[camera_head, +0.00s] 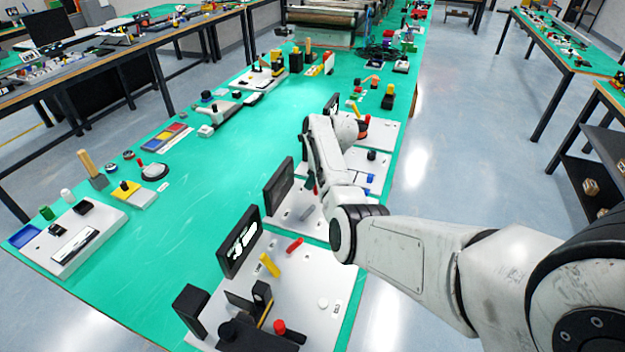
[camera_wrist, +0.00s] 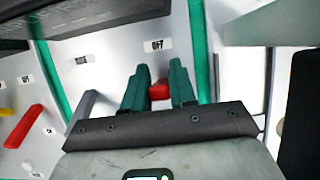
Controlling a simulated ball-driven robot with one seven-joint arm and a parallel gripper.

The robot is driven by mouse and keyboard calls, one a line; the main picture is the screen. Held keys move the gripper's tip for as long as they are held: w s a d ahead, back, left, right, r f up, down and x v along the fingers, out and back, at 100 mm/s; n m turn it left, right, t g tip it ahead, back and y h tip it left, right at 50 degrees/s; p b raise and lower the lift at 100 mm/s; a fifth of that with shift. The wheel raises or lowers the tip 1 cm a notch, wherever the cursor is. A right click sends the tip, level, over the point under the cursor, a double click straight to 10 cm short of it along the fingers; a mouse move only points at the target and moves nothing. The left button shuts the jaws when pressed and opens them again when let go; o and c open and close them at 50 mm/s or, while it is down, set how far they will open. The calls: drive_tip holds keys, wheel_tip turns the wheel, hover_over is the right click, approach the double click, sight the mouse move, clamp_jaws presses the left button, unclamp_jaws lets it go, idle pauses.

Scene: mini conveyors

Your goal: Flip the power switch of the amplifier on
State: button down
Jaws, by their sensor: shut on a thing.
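A red switch handle (camera_wrist: 159,91) shows between the two green fingers of my gripper (camera_wrist: 158,80) in the wrist view. The fingers are shut on it, one on each side. A label reading OFF (camera_wrist: 154,45) is on the white panel just beyond the fingertips. In the head view this white panel (camera_head: 291,219) carries a dark upright screen (camera_head: 278,186). My arm reaches over its right side and hides most of the gripper there. I cannot tell which object is the amplifier.
A grey lever (camera_wrist: 82,112) stands left of my fingers. A neighbouring panel (camera_head: 309,278) nearer the camera has a red lever (camera_head: 294,246), a yellow lever (camera_head: 270,265) and an upright lit screen (camera_head: 240,242). The middle of the green table (camera_head: 205,205) is clear.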

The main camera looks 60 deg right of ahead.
drive_tip(key=shift+s+r, duration=0.1)
drive_tip(key=shift+s, duration=0.05)
drive_tip(key=shift+s+r+t+p, duration=0.1)
drive_tip(key=shift+s+t+p, duration=0.1)
drive_tip(key=shift+t+p, duration=0.6)
drive_tip(key=shift+s+t+p, duration=0.35)
drive_tip(key=shift+t+p, duration=0.2)
drive_tip(key=shift+t, duration=0.05)
drive_tip(key=shift+s+d+f+t+y, duration=0.1)
drive_tip(key=shift+s+t, duration=0.25)
drive_tip(key=shift+t, duration=0.4)
drive_tip(key=shift+s+a+f+t+y, duration=0.15)
drive_tip(key=shift+s+t, duration=0.15)
drive_tip(key=shift+t, duration=0.5)
drive_tip(key=shift+s+d+f+t+y, duration=0.15)
drive_tip(key=shift+s+t, duration=0.2)
drive_tip(key=shift+t, duration=0.4)
drive_tip(key=c, duration=1)
unclamp_jaws()
drive_tip(key=shift+r, duration=0.1)
drive_tip(key=a+v, duration=0.1)
drive_tip(key=v, duration=0.9)
drive_tip(key=shift+s+d, duration=0.45)
